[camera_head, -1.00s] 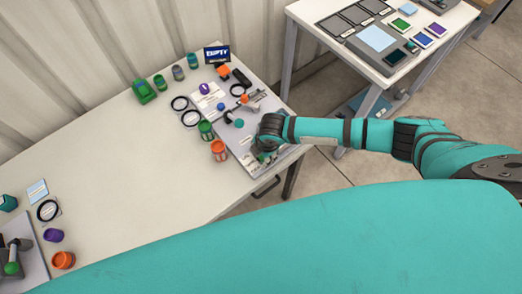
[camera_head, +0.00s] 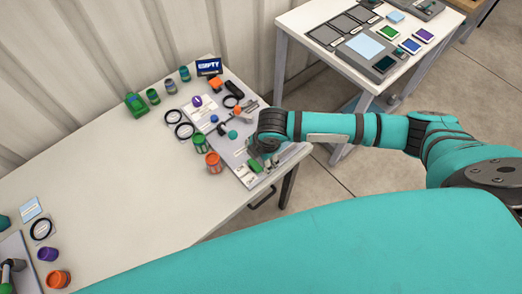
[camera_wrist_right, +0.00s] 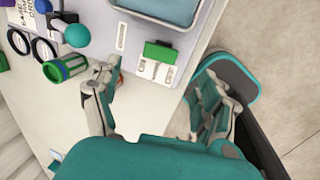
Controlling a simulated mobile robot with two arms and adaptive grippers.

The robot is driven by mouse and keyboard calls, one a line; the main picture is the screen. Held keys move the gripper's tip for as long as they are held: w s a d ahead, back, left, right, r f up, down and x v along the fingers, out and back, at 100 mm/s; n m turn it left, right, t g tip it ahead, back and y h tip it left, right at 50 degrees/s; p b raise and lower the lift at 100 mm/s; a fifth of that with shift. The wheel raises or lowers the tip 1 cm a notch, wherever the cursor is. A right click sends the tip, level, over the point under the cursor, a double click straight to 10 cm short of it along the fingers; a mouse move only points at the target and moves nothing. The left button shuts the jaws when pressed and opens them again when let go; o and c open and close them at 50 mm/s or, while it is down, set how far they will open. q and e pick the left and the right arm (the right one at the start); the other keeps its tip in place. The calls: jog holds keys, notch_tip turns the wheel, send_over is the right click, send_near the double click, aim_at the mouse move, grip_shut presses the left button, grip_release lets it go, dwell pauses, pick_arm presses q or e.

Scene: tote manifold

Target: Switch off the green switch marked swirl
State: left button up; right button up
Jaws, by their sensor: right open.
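The green switch (camera_wrist_right: 160,52) is a green block on a white labelled base at the near end of the grey panel (camera_wrist_right: 118,50). Its lettering is too small to read. In the head view, a small green block (camera_head: 255,166) shows just left of my right gripper (camera_head: 268,160). In the wrist view my right gripper (camera_wrist_right: 160,80) is open and empty, with its fingers spread on either side of the switch in the picture. The switch lies beyond the fingertips, and I see no contact. My left gripper is not in view.
A green jar (camera_wrist_right: 66,69) stands beside the left finger in the wrist view. The middle of the white table (camera_head: 130,190) is clear.

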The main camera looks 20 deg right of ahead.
jog(key=v, duration=0.4)
jog(key=shift+f, duration=0.1)
dwell(0.3)
